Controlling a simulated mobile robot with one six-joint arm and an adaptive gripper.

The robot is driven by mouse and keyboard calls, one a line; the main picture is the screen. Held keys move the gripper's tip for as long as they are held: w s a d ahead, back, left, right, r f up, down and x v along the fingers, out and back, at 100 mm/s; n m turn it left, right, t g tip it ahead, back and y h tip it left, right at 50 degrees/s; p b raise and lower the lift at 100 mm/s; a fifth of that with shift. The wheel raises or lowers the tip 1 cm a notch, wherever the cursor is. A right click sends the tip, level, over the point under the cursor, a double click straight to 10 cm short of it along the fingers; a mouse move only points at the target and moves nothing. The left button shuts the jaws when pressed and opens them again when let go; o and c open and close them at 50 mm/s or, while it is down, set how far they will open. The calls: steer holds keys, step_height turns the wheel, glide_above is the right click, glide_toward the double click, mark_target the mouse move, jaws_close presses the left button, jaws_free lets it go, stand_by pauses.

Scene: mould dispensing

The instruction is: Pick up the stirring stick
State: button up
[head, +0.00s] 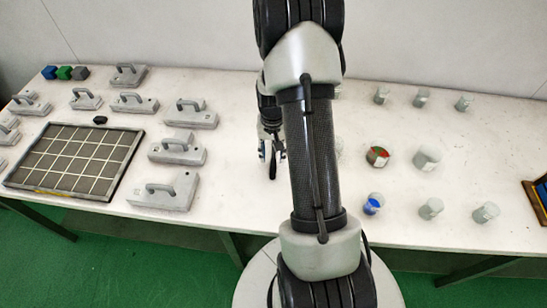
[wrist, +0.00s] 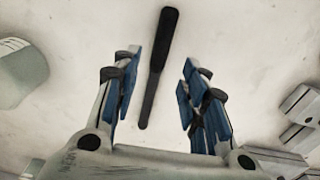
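The stirring stick (wrist: 163,55) is a dark, narrow stick, wider at its far end, lying on the white table in the wrist view. My gripper (wrist: 160,80) is open, with blue-padded fingers on either side of the stick's lower part. The fingers seem not to touch it, and I cannot tell how high they are above it. In the head view my gripper (head: 267,152) is low over the middle of the table, partly behind my arm.
Grey handled moulds (head: 177,150) and a framed grid tray (head: 20,182) fill the left. Cups stand on the right, including a blue-filled cup (head: 373,204) and a red-green one (head: 377,157). A grey cup (wrist: 22,75) and grey blocks (wrist: 300,105) flank my gripper in the wrist view.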

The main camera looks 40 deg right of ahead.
mark_target(273, 161)
steer(key=f, duration=0.2)
steer(key=f+b, duration=0.1)
steer(key=f, duration=0.1)
steer(key=shift+s, duration=0.2)
steer(key=shift+r, duration=0.1)
steer(key=shift+c, duration=0.4)
jaws_close()
